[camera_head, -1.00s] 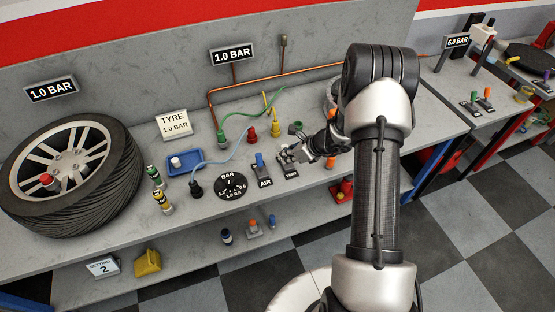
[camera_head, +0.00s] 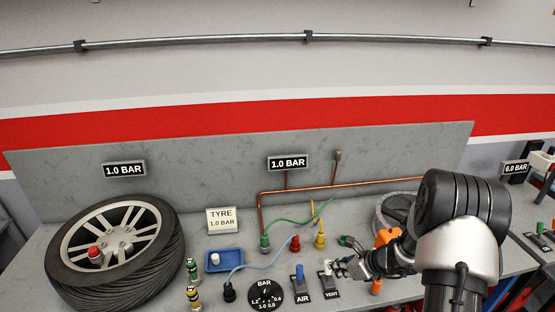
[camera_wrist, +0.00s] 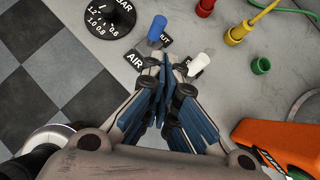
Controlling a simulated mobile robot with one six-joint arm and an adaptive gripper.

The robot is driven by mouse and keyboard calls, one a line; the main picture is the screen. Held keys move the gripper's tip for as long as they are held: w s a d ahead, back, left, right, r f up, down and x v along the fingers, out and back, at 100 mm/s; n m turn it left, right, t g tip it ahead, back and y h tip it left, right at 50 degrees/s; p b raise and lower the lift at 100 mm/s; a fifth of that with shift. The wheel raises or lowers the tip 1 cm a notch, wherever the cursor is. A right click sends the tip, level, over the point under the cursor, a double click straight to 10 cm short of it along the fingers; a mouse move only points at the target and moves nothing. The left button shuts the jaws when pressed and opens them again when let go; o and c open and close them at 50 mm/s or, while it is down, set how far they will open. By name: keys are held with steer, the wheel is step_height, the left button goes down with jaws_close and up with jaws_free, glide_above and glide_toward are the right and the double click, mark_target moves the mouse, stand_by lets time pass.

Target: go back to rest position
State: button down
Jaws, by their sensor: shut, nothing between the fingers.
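My gripper (camera_head: 344,269) is over the bench beside the VENT lever, in the head view. In the wrist view my gripper (camera_wrist: 165,66) has its blue-padded fingers together with nothing between them. The white-capped VENT lever (camera_head: 327,266) stands just left of the fingertips; it also shows in the wrist view (camera_wrist: 199,64), just right of them. I cannot tell whether the fingers touch it. The blue AIR lever (camera_head: 299,273) stands further left, next to the round BAR dial (camera_head: 266,295).
A tyre (camera_head: 160,252) lies on the bench at left, near a blue tray (camera_head: 224,260). Red (camera_head: 295,243) and yellow (camera_head: 320,239) fittings stand behind the levers. An orange tool (camera_wrist: 285,150) lies close to my gripper. Signs (camera_head: 288,163) read 1.0 BAR.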

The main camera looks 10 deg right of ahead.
steer(key=s+a+r+n+g+b, duration=0.1)
steer(key=s+a+r+n+b, duration=0.1)
steer(key=s+a+r+n, duration=0.45)
steer(key=s+a+r+n+g+b, duration=0.1)
steer(key=s+a+r+n+b, duration=0.15)
steer(key=a+r+n, duration=0.65)
steer(key=s+d+r+n+h+b, duration=0.1)
steer(key=s+r+n+h, duration=0.1)
steer(key=s+n, duration=0.5)
steer(key=s+d+r+n+h+b, duration=0.1)
steer(key=s+n, duration=0.5)
steer(key=s, duration=0.9)
step_height(320, 180, up, 3)
steer(key=shift+s+d+f+n+h+b, duration=0.15)
steer(key=shift+s+d+n+h+b, duration=0.25)
steer(key=shift+h+b, duration=0.5)
steer(key=c, duration=2.3)
jaws_free()
